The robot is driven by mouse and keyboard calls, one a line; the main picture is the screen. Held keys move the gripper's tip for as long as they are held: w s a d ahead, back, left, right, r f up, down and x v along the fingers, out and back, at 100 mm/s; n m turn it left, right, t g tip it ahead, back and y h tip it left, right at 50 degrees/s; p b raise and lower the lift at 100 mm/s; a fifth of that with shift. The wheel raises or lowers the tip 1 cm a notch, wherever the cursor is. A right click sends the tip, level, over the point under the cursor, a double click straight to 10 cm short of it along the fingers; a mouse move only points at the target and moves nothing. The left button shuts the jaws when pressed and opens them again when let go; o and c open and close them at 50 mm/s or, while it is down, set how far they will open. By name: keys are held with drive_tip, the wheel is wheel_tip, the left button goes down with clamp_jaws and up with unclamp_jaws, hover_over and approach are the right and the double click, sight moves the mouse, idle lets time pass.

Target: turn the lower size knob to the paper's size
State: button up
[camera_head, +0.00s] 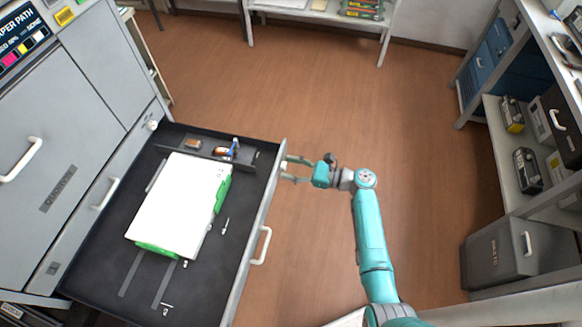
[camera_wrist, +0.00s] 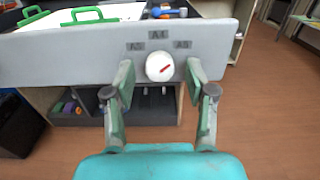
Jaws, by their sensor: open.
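A round white size knob (camera_wrist: 156,62) with a red mark sits on the grey front panel of the open drawer (camera_head: 249,238). The mark points right and slightly up. Labels surround the knob: A4 is above, with smaller labels to the left and right that are hard to read. My gripper (camera_head: 284,168) is open at the drawer front; in the wrist view its fingers stand on either side of the knob, with gaps visible. White paper (camera_head: 178,205) lies in the drawer between green guides (camera_head: 222,194).
A white drawer handle (camera_head: 262,246) sticks out nearer the camera than my gripper. Small items (camera_head: 228,150) lie in the drawer's far compartment. A shelf with cartridges (camera_head: 527,170) stands at the right. The brown floor (camera_head: 300,90) between is clear.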

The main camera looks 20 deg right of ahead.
clamp_jaws()
drive_tip(key=shift+n, duration=0.3)
drive_tip(key=n, duration=0.9)
idle(0.4)
idle(0.3)
unclamp_jaws()
